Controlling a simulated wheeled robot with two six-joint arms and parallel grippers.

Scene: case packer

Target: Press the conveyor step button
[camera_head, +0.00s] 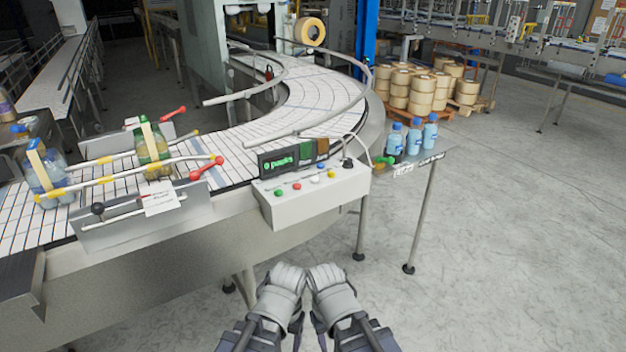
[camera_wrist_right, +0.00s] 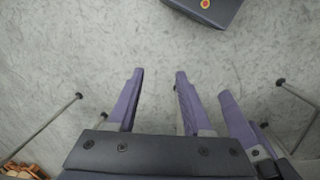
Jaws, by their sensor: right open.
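The white control box (camera_head: 318,195) stands at the conveyor's front edge. Its sloped top has a green button (camera_head: 278,192), a red button (camera_head: 297,186), a white button (camera_head: 315,180), a yellow button (camera_head: 331,174), a blue button (camera_head: 320,165) and a black knob (camera_head: 347,163). No readable label shows which is the step button. My left gripper (camera_head: 289,272) and right gripper (camera_head: 325,272) are side by side below the box in the picture, apart from it. In the right wrist view my right gripper (camera_wrist_right: 160,76) is open and empty above the floor. The left jaws are unclear.
A display reading "0 packs" (camera_head: 285,160) stands behind the buttons. Bottle packs (camera_head: 152,145) (camera_head: 45,175) are on the conveyor (camera_head: 255,125) at left, near rails with red handles. A side shelf (camera_head: 425,158) holds blue-capped bottles (camera_head: 413,136).

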